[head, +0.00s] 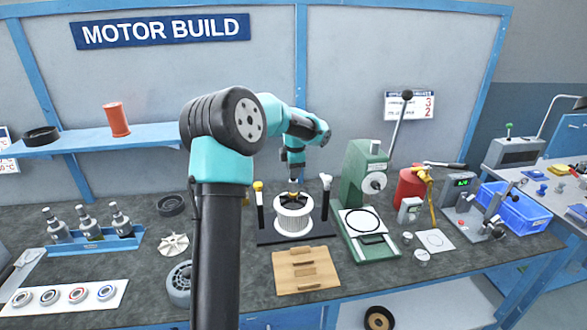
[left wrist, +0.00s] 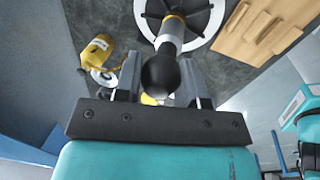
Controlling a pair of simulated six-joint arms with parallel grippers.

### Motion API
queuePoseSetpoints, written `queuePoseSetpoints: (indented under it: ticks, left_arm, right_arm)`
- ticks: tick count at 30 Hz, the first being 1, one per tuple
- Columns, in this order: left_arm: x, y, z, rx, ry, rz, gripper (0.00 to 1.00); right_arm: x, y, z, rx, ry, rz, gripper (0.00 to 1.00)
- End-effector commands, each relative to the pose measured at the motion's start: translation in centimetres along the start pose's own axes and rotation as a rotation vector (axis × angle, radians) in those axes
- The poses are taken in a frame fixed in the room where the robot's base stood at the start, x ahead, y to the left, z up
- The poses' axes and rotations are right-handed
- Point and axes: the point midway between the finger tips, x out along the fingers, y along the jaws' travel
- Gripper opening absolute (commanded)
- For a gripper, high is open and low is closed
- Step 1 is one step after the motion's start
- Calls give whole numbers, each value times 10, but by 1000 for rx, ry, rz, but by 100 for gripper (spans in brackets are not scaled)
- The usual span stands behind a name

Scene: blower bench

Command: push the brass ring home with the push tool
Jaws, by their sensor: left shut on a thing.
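My left gripper (head: 293,182) is above the white, ribbed round motor part (head: 293,214), which stands on a black-based stand. In the left wrist view the left gripper (left wrist: 158,85) is shut on the push tool (left wrist: 161,70), which has a black ball knob and a grey shaft. The shaft points down to the black-spoked centre of the white round part (left wrist: 205,32). A brass-coloured band, likely the brass ring (left wrist: 174,14), shows at the shaft's lower end. I cannot tell whether the tool touches it or how deep it sits. My right gripper is not seen.
A wooden block (head: 304,283) lies in front.

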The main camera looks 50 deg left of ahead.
Motion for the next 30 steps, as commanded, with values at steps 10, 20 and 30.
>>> queuePoseSetpoints:
  ticks: [10, 20, 30]
  left_arm:
    - [3, -1, 0, 0, 0, 0, 12]
    - [6, -1, 0, 0, 0, 0, 12]
    - [6, -1, 0, 0, 0, -1, 12]
  right_arm:
    - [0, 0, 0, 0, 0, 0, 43]
    - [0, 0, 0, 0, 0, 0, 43]
    - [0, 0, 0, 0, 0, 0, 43]
